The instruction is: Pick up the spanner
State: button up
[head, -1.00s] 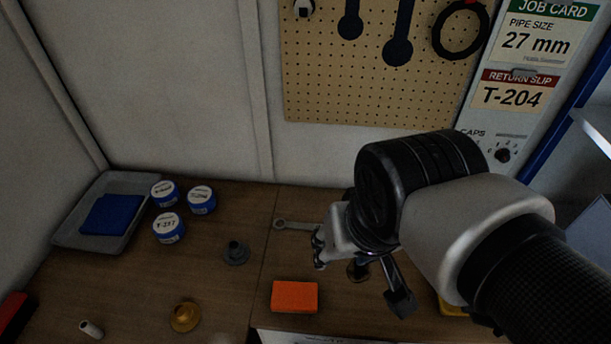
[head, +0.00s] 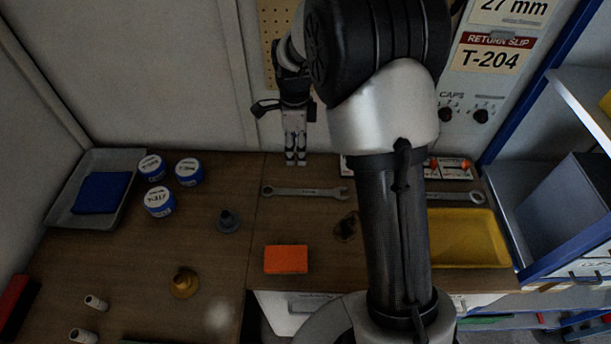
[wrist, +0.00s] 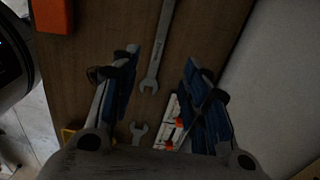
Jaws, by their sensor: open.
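A grey metal spanner (head: 305,192) lies flat on the brown workbench, toward its back, in the head view. In the wrist view this spanner (wrist: 161,40) runs up from between my fingertips. A second spanner (head: 453,197) lies farther right, partly hidden behind my arm; its open end (wrist: 139,132) shows low in the wrist view. My gripper (head: 295,162) points down, open and empty, behind and above the first spanner near the back wall. In the wrist view its blue-padded fingers (wrist: 160,62) are spread apart.
An orange block (head: 286,259) lies in front of the spanner. A grey flanged part (head: 228,222), several blue-white tins (head: 159,201) and a grey tray (head: 62,205) are to the left. A yellow tray (head: 464,240) is at right. The wall (head: 170,80) rises close behind.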

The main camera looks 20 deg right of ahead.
jog(key=b, duration=0.3)
send_over(299, 191)
notch_tip(299, 191, down, 12)
jog(key=shift+s+a+f, duration=0.1)
jog(key=shift+a, duration=0.05)
jog(key=f, duration=0.1)
jog(key=f+b, duration=0.1)
jog(key=f, duration=0.3)
jog(key=shift+d+f, duration=0.1)
jog(key=shift+d, duration=0.15)
jog(key=shift+c, duration=0.4)
grip_shut()
